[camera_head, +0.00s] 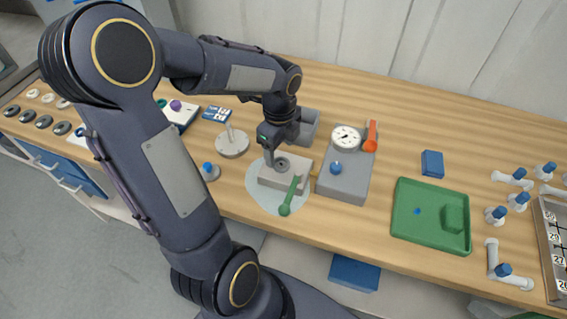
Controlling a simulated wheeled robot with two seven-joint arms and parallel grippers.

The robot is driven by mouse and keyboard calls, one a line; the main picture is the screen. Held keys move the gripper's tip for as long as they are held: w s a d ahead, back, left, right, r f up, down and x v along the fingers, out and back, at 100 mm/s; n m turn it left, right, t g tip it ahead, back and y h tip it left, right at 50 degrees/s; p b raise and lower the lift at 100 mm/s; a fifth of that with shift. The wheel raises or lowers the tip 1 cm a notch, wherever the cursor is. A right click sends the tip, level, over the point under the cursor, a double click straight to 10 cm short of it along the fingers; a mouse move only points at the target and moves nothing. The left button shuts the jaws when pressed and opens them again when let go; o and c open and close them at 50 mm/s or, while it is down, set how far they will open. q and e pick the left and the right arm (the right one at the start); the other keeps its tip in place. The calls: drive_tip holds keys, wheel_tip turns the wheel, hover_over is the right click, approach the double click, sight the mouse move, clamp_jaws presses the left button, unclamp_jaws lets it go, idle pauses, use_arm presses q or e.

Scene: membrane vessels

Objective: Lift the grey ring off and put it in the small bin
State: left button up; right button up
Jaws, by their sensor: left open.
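A dark grey ring (282,164) sits on top of a light grey block (270,180), which stands on a pale round mat (254,192). My left gripper (270,160) points down at the block, its fingers by the ring's left side. It is open; the picture is too small to tell whether a finger touches the ring. A small grey bin (312,118) stands just behind the block, partly hidden by my left wrist. My right gripper is not in view.
A green-handled tool (290,196) leans at the block's front right. A grey gauge box (343,185) with an orange lever (371,137) stands to the right. A round metal plate with a post (232,144) is to the left. A green tray (405,222) lies farther right.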

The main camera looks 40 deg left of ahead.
sight(281, 164)
use_arm(q)
wheel_tip(281, 164, down, 4)
drive_tip(key=shift+d+f, duration=0.15)
drive_tip(key=shift+c, duration=0.5)
drive_tip(key=c, duration=1)
